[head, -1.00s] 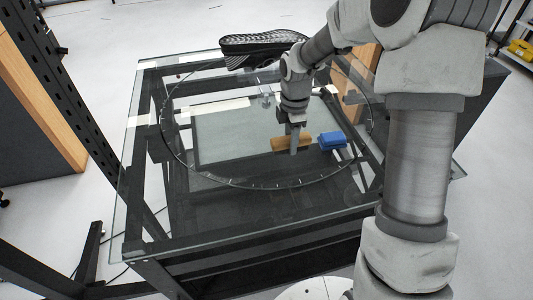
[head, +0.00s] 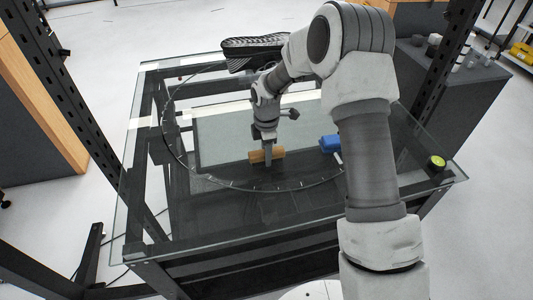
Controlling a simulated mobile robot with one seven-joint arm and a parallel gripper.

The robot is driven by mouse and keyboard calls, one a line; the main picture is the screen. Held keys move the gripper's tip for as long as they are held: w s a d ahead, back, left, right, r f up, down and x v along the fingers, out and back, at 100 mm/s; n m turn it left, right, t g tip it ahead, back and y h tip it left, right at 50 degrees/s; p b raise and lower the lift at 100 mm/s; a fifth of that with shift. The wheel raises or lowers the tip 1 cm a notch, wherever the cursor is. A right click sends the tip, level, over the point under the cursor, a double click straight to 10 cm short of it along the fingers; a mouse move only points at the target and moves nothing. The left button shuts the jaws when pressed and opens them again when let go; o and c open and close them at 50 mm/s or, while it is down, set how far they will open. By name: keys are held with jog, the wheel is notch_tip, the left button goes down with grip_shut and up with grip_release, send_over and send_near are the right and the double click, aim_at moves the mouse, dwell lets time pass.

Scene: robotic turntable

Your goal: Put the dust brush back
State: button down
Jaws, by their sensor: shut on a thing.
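A short brown wooden piece, seemingly the dust brush (head: 279,153), is over the round glass turntable (head: 215,181), in its middle part. My gripper (head: 267,159) points down and is shut on it. The brush lies crosswise between the fingers, and its bristles cannot be made out. I cannot tell whether it touches the glass or hangs just above it. A blue object (head: 329,143) sits to the right of the brush, apart from it and partly hidden by my arm.
The turntable is set in a glass-topped table (head: 140,215) with a dark frame. A dark ridged object like a shoe sole (head: 240,53) is at the back. A small round item with a yellow-green top (head: 437,162) is at the right corner. The front left glass is clear.

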jog(key=shift+f, duration=0.15)
jog(key=shift+c, duration=2.2)
grip_release()
